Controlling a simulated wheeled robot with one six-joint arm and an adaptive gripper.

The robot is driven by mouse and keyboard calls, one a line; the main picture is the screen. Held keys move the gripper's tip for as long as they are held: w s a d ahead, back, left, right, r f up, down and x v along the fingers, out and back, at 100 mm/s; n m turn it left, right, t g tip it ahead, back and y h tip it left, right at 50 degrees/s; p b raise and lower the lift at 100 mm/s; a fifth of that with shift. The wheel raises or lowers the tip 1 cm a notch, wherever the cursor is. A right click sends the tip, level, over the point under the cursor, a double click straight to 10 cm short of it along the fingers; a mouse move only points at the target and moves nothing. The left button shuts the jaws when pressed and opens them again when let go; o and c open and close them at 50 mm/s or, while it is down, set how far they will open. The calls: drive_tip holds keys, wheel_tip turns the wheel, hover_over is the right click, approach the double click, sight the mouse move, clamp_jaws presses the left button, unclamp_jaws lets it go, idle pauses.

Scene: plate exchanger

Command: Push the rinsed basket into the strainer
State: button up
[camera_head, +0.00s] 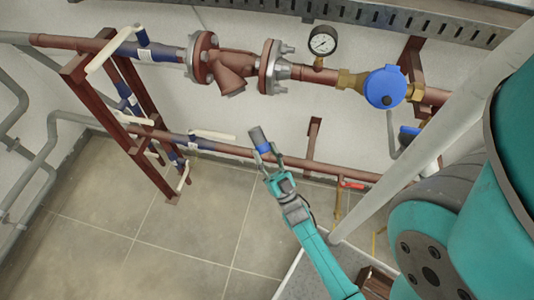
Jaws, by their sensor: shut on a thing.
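The strainer (230,68) is a brown Y-shaped body in the upper pipe, between flanges, with its slanted branch pointing down. My gripper (267,154) is shut on a small grey-blue cylinder, which looks like the basket (259,138). The basket sticks up from the fingers, tilted slightly to the left. It is below and a little right of the strainer's branch in the picture, apart from it. The depth between them is hard to judge. The inside of the branch is hidden.
A pressure gauge (322,41) and a blue round meter (384,87) sit on the upper pipe to the right. A lower brown pipe (318,167) runs behind my gripper. White-handled valves (114,50) are at the left. The tiled floor (150,215) is clear.

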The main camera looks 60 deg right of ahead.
sight(257, 137)
drive_tip(key=shift+x, duration=3.15)
drive_tip(key=shift+w+d+r, duration=0.1)
drive_tip(key=shift+w+r, duration=0.05)
drive_tip(key=shift+x, duration=1)
drive_tip(key=shift+x, duration=2.25)
drive_tip(key=shift+x, duration=0.8)
clamp_jaws()
drive_tip(key=o, duration=1.3)
unclamp_jaws()
drive_tip(key=shift+v, duration=4.65)
